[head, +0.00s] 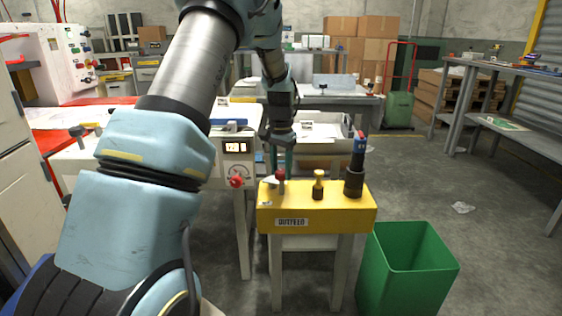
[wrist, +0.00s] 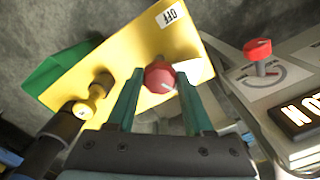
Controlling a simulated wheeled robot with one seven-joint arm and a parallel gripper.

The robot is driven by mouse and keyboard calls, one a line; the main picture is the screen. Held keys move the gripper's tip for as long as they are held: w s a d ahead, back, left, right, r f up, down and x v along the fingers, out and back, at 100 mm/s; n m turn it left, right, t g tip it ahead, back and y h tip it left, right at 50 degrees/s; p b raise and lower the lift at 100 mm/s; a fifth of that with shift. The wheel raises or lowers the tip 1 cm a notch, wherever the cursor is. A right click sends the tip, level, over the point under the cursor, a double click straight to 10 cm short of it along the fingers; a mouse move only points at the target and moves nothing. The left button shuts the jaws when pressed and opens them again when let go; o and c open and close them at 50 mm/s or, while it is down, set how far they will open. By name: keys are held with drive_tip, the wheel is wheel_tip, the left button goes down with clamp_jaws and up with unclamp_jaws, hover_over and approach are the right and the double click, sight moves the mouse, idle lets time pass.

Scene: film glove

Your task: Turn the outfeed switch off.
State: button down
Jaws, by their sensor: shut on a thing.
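The yellow outfeed box (head: 340,216) stands on legs at the middle, with an "OUTFEED" label on its front. Its red knob (head: 281,174) is at the left of the top. In the wrist view the red knob (wrist: 160,77) sits between the two green fingers of my gripper (wrist: 158,85), which is shut on it. A pale mark on the knob points to the lower right in that view. A white "OFF" label (wrist: 170,14) lies on the yellow top, away from that mark. In the head view my gripper (head: 281,160) comes down at the knob, fingers partly hidden.
On the same box stand a yellow-capped knob (head: 318,186) and a tall dark post (head: 355,168) with a red and blue top. A machine with a red dial (head: 236,181) and lit display is close at left. A green bin (head: 405,270) stands at right.

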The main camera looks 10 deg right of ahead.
drive_tip(key=n+p, duration=0.4)
drive_tip(key=n, duration=0.2)
drive_tip(key=shift+d+r+n+p, duration=0.1)
drive_tip(key=shift+r+n+p, duration=0.05)
drive_tip(key=shift+n+p, duration=0.2)
drive_tip(key=n+p, duration=0.2)
drive_tip(key=n, duration=0.1)
drive_tip(key=shift+n+p, duration=0.75)
drive_tip(key=shift+n, duration=0.8)
drive_tip(key=shift+c, duration=1.4)
unclamp_jaws()
wheel_tip(320, 180, up, 10)
drive_tip(key=shift+r, duration=0.25)
